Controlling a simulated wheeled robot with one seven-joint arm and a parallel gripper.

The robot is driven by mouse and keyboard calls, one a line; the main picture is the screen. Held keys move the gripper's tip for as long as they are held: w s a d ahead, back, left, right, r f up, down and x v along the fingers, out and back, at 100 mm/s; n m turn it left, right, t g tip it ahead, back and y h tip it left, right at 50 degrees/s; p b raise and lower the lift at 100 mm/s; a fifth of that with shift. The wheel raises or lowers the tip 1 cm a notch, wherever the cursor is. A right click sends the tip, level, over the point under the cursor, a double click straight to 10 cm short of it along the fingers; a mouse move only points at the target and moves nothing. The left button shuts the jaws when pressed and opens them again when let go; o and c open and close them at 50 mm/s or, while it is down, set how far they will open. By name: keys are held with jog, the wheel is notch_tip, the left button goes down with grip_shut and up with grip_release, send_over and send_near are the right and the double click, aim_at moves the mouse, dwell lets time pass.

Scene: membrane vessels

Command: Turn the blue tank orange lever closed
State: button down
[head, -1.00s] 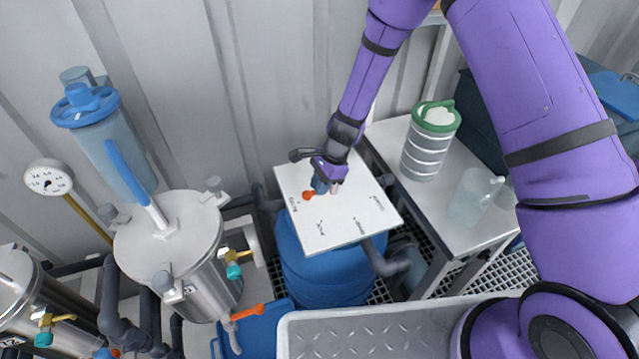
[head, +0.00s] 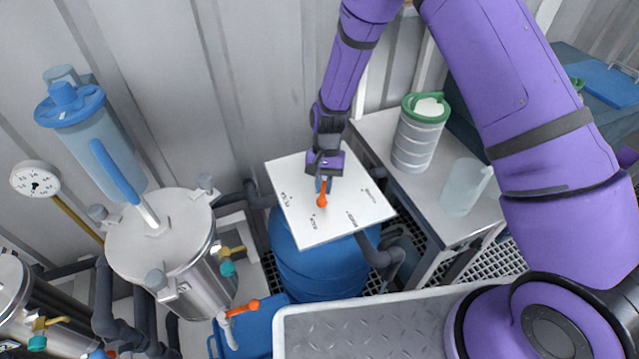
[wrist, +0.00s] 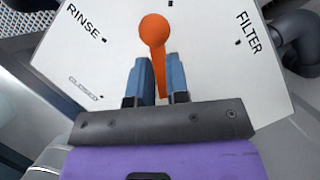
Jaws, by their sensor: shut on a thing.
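The blue tank (head: 318,268) stands against the wall with a square white plate (head: 290,228) on top. The orange lever (head: 322,200) sits on this plate, its round knob pointing toward the front in the head view. My gripper (head: 321,183) is shut on the lever from above. In the wrist view the orange lever (wrist: 153,32) runs between my two blue-grey fingers (wrist: 156,80), knob beyond their tips. There the knob lies between the printed words RINSE and FILTER. A small boxed label (wrist: 83,88), which seems to read CLOSED, is at the left. The lever's pivot end is hidden.
A steel vessel (head: 185,262) with its own orange handle (head: 243,307) stands left. A bench (head: 440,215) with a green-lidded container (head: 417,140) and clear jug (head: 465,187) is right. Grey pipes (head: 385,258) pass close beside the tank. My grey deck is in front.

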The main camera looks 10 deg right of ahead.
jog(key=n, duration=0.1)
jog(key=d+n+h, duration=0.1)
jog(key=n, duration=0.2)
jog(key=shift+d+n+h, duration=0.3)
jog(key=shift+d+h, duration=0.1)
jog(key=n, duration=0.1)
jog(key=d+n+h, duration=0.1)
jog(key=n, duration=0.2)
jog(key=shift+w+d+n+t+h, duration=0.25)
jog(key=shift+n+t+h, duration=0.05)
jog(key=shift+h, duration=0.1)
jog(key=n, duration=0.2)
jog(key=w+d+n+t+h, duration=0.1)
jog(key=n, duration=0.1)
jog(key=shift+w+d+n, duration=0.1)
jog(key=shift+n, duration=0.2)
jog(key=shift+w+d+n+t+h, duration=0.2)
jog(key=shift+w+n+t, duration=0.2)
jog(key=shift+n, duration=0.65)
jog(key=shift+w+d+n+t+h, duration=0.25)
jog(key=shift+n+t, duration=0.25)
jog(key=shift+n, duration=0.55)
jog(key=shift+w+a, duration=0.1)
jog(key=c, duration=1.1)
grip_release()
jog(key=s+v, duration=0.1)
jog(key=v, duration=0.9)
jog(key=shift+w+a+r, duration=0.15)
jog(key=shift+w+r, duration=0.2)
jog(key=shift+w, duration=0.15)
